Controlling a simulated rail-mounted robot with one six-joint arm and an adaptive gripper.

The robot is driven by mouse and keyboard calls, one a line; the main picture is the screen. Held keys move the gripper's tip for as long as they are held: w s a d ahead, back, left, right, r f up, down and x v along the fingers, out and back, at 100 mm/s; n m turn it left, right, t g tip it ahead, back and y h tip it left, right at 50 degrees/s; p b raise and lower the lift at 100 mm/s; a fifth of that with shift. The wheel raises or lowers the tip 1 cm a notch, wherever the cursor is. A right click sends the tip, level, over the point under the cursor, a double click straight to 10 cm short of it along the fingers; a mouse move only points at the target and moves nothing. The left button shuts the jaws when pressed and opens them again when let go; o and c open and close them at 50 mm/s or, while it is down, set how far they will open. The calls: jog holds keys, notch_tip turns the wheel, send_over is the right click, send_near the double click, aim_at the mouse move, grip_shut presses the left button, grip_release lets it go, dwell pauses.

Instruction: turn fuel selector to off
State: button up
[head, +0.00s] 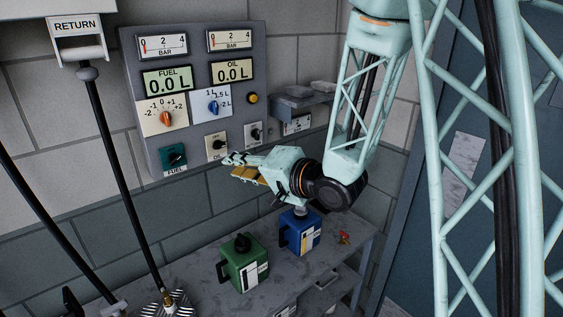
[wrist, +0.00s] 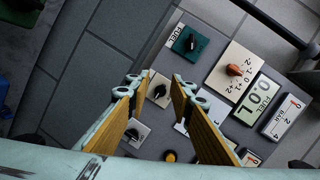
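The teal plate labelled FUEL (head: 174,158) is at the lower left of the grey wall panel. It carries a black knob, also seen in the wrist view (wrist: 190,43). I cannot make out the knob's position marks. My gripper (head: 234,165) is in front of the panel's lower edge, to the right of the FUEL plate and apart from it. In the wrist view my gripper (wrist: 160,88) shows two yellow-padded fingers spread apart with nothing held. The beige OIL plate with a black knob (head: 216,145) appears between the fingertips there; the FUEL knob lies beyond them, up and right.
The panel (head: 190,95) also has an orange-knob dial (head: 165,117), a blue-knob dial (head: 213,106), gauges and a grey-plate knob (head: 254,133). A green tank (head: 242,265) and a blue tank (head: 301,232) stand on the bench below. A RETURN lever (head: 110,160) stands left.

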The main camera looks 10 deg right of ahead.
jog(key=s+d+r+n+h+b, duration=0.1)
jog(key=d+h, duration=0.5)
jog(key=d, duration=0.6)
jog(key=shift+s+d+r+n, duration=0.2)
jog(key=shift+s+r+n, duration=0.1)
jog(key=shift+s+r, duration=0.65)
jog(key=shift+s+f, duration=0.1)
jog(key=shift+f, duration=0.05)
dwell(0.5)
